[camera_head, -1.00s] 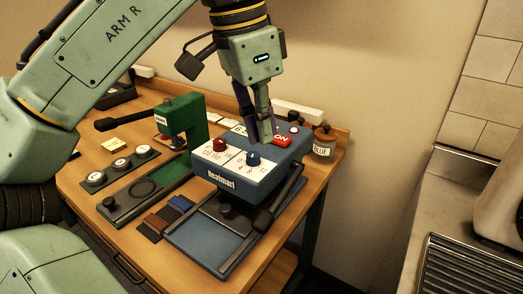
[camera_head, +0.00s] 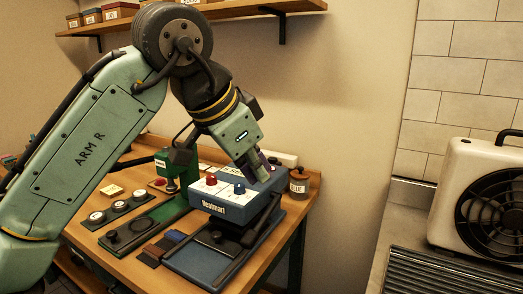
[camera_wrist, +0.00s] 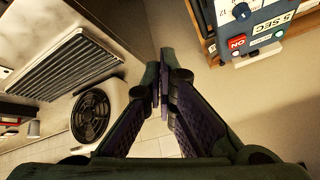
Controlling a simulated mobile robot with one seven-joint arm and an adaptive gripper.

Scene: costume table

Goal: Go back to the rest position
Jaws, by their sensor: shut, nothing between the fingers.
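My gripper (camera_head: 256,172) is shut and empty. In the head view it hangs over the back right part of the blue Heatmart press (camera_head: 228,211), and I cannot tell how far above it. In the wrist view my gripper (camera_wrist: 161,85) has its fingertips together over bare wall or floor. The press top with its red ON switch (camera_wrist: 238,43) and a dial (camera_wrist: 241,11) shows at the upper right there, apart from the fingers. In the head view the fingers hide part of the press's back edge.
A green press (camera_head: 178,178), a strip of round pieces (camera_head: 117,211) and a brown jar (camera_head: 299,183) stand on the wooden table (camera_head: 272,264). A shelf (camera_head: 230,14) is above. A fan (camera_head: 488,196) stands at the right, beyond a gap.

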